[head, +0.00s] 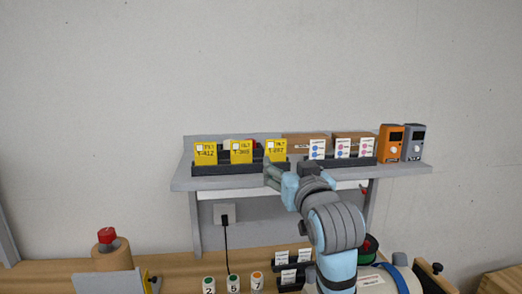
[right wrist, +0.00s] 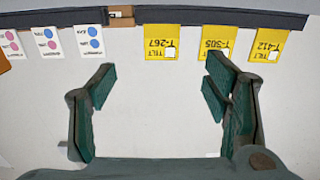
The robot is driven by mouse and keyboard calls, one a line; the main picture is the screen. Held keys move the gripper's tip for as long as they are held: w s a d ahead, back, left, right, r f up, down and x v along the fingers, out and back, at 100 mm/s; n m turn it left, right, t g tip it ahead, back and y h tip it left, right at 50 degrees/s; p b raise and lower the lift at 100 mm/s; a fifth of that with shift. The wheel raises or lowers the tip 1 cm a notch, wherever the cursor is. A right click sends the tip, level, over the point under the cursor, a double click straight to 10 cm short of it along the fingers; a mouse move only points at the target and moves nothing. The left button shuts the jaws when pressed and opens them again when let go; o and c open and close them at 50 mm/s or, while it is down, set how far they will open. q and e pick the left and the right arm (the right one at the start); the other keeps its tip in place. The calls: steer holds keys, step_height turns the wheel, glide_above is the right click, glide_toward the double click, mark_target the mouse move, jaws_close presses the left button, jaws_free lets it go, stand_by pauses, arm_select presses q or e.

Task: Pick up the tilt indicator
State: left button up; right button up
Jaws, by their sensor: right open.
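Three yellow tilt indicator cards stand in the black rack on the shelf: T-412 (head: 205,153), T-305 (head: 241,152) and T-267 (head: 276,149). They also show upside down along the top of the right wrist view: T-267 (right wrist: 174,42), T-305 (right wrist: 215,36) and T-412 (right wrist: 268,43). My right gripper (right wrist: 160,88) is open and empty. T-267 lies ahead of the gap between its fingers, apart from them. One finger partly overlaps T-305 in that view. In the head view the right gripper (head: 279,174) is at the shelf front, just below T-267. My left gripper is not in view.
White cards with coloured dots (head: 343,148) stand in a rack right of T-267. An orange device (head: 390,143) and a grey device (head: 414,143) stand at the shelf's right end. The shelf edge (head: 210,183) runs below the racks. Numbered bottles (head: 232,284) stand on the bench below.

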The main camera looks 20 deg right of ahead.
mark_target(276, 146)
steer(key=p+x, duration=0.1)
steer(key=x, duration=0.3)
steer(key=p+x, duration=0.1)
steer(key=x, duration=0.4)
steer(key=r+p+x, duration=0.1)
steer(key=x, duration=0.3)
steer(key=shift+w+a+r, duration=0.1)
steer(key=shift+w+a, duration=0.05)
steer(key=shift+w, duration=0.05)
steer(key=shift+s, duration=0.25)
steer(key=shift+c, duration=0.4)
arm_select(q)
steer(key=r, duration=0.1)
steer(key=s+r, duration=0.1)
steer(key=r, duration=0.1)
arm_select(e)
steer(key=c, duration=0.9)
